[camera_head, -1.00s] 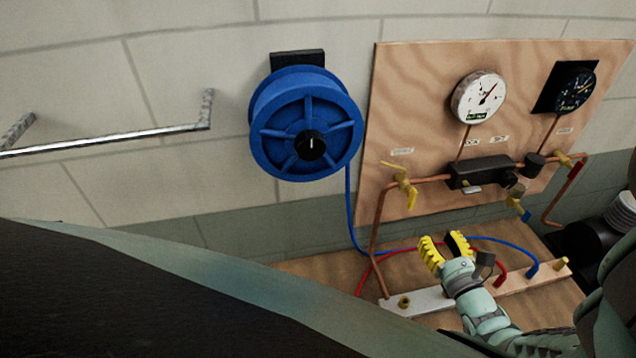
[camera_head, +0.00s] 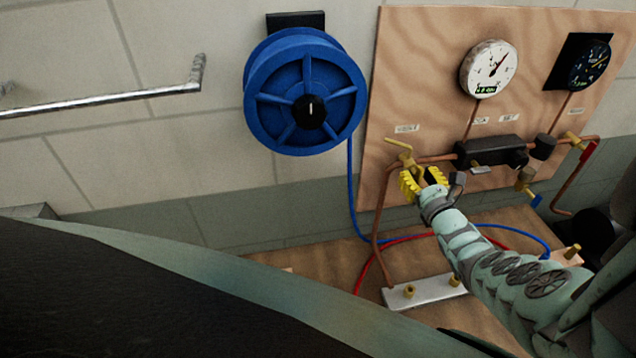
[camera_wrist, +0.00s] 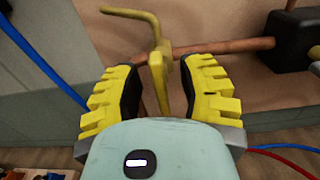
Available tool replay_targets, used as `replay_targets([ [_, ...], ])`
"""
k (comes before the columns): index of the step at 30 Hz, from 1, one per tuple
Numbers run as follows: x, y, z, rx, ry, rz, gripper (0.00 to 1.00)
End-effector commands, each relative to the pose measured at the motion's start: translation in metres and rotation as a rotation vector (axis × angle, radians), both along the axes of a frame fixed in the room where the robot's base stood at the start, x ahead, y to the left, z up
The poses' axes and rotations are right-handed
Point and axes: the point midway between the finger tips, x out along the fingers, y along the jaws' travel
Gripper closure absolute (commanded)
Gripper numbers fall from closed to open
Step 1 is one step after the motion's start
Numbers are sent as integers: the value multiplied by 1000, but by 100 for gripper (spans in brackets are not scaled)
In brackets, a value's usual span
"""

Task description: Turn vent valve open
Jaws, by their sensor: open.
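The vent valve (camera_head: 401,149) has a yellow handle and sits on the copper pipe at the left of the wooden panel, under a small label. It also shows in the wrist view (camera_wrist: 150,28), with its bent handle at the top and a yellow part reaching down between my fingers. My gripper (camera_head: 424,180) has yellow ribbed fingers and is at the valve, just below its handle in the head view. In the wrist view my gripper (camera_wrist: 160,92) is open, with one finger on each side of the yellow part. Gaps show on both sides; contact is not clear.
The wooden panel (camera_head: 400,60) carries a white gauge (camera_head: 489,69), a dark gauge (camera_head: 590,64), a black block (camera_head: 490,151) and a red-handled valve (camera_head: 587,154). A blue reel (camera_head: 270,100) hangs left. A metal manifold bar (camera_head: 425,292) and hoses lie below.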

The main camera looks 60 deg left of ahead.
Motion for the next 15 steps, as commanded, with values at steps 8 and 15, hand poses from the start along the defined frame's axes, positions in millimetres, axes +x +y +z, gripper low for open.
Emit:
replay_targets([
  [8, -1, 1, 0, 0, -1, 3, 71],
  [15, -1, 0, 0, 0, -1, 2, 96],
])
